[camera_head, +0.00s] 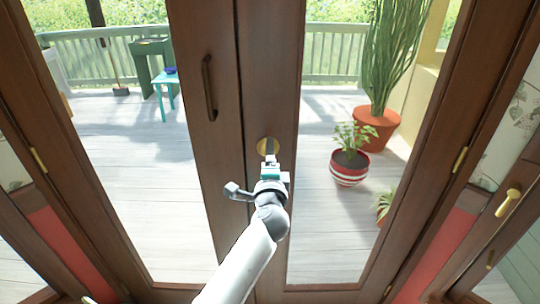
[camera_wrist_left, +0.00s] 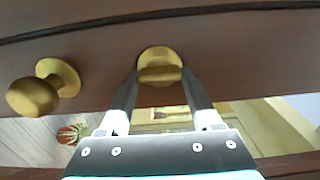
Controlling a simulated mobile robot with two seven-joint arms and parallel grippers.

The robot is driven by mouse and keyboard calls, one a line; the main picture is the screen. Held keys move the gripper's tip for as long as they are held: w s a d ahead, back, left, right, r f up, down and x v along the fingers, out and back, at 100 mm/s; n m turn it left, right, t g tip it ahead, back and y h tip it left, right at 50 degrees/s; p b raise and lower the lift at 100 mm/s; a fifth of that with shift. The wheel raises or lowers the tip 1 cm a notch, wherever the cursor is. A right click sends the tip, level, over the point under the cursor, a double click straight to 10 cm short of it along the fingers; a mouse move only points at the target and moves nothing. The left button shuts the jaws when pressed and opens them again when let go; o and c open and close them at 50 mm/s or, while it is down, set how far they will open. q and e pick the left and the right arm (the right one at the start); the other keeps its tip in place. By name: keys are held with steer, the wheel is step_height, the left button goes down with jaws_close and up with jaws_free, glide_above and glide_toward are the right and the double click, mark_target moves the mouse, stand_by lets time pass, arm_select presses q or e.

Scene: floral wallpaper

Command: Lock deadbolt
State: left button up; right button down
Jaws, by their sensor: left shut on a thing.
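The deadbolt (camera_head: 264,146) is a round brass plate on the brown wooden stile of the glazed double door. In the left wrist view, its plate (camera_wrist_left: 158,53) carries a brass thumb-turn (camera_wrist_left: 160,75) that lies across the picture. My left gripper (camera_head: 270,156) reaches up to the deadbolt and covers its lower part. In the wrist view, the two fingers of my left gripper (camera_wrist_left: 160,78) stand on either side of the thumb-turn and are shut on it. A round brass knob (camera_wrist_left: 40,88) is on the same stile, left of the deadbolt. My right gripper is not seen.
A dark pull handle (camera_head: 208,88) is on the neighbouring door leaf, up and left of the deadbolt. Potted plants, including one in a striped pot (camera_head: 349,172), stand on the deck beyond the glass. A brass handle (camera_head: 508,202) is at the right.

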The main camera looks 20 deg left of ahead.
arm_select(q)
steer(key=o, duration=1.4)
steer(key=shift+s, duration=0.1)
steer(key=v, duration=1.5)
steer(key=shift+r, duration=0.1)
steer(key=s+d+f+n+g+h, duration=0.15)
steer(key=s+f+g, duration=0.3)
steer(key=f, duration=1.15)
steer(key=s+f+n+g+h, duration=0.1)
steer(key=s+f+g+h, duration=0.3)
steer(key=f, duration=1.3)
steer(key=s+a+f+n+g, duration=0.2)
steer(key=s+f, duration=0.4)
steer(key=s, duration=0.4)
steer(key=s+a+f+n+g, duration=0.3)
steer(key=s+f, duration=0.3)
steer(key=s, duration=0.5)
steer(key=s+a+f+n+g+b, duration=0.1)
steer(key=s+a+f+n+g, duration=0.2)
steer(key=s, duration=0.8)
step_height(320, 180, down, 4)
steer(key=shift+s+f+n+y, duration=0.15)
steer(key=shift+n+y, duration=0.1)
steer(key=shift+n, duration=0.8)
